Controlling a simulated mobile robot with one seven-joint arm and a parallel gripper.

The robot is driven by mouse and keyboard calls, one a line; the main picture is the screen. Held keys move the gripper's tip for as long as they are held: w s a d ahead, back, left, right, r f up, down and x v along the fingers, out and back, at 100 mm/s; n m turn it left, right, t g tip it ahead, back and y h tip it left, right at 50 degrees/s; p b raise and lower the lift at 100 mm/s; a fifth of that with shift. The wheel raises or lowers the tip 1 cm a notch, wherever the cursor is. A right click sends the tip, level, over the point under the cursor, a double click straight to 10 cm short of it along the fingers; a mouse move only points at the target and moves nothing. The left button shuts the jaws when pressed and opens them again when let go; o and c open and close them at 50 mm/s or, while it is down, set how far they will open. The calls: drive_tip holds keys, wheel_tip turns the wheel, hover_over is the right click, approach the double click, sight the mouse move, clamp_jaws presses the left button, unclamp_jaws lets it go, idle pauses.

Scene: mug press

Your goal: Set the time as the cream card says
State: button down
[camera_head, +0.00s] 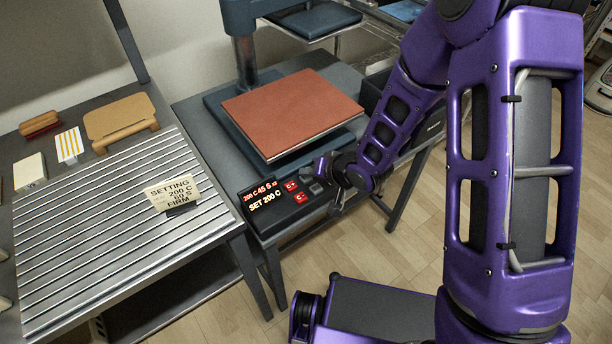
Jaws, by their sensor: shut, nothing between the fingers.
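The cream card (172,192) stands in a dark holder on the slatted table. It reads SETTING, 200 C, a seconds line that looks like 50 or 60 S, and what looks like FIRM. The press control box (284,219) sits at the front of the press. Its display (262,195) shows about 200 C and 45 S on top, with SET 200 C below. Two red buttons (291,186) (300,197) and a grey button (316,188) are beside the display. My gripper (322,168) is shut and empty near the grey button; I cannot tell whether it touches.
A dark bin (376,97) stands right of the pad.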

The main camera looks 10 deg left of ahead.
sight(308, 180)
drive_tip(key=shift+f, duration=0.45)
drive_tip(key=shift+r, duration=0.1)
idle(0.4)
drive_tip(key=shift+r+p, duration=0.75)
drive_tip(key=shift+r, duration=0.05)
wheel_tip(308, 180, up, 5)
drive_tip(key=p, duration=0.4)
idle(1.7)
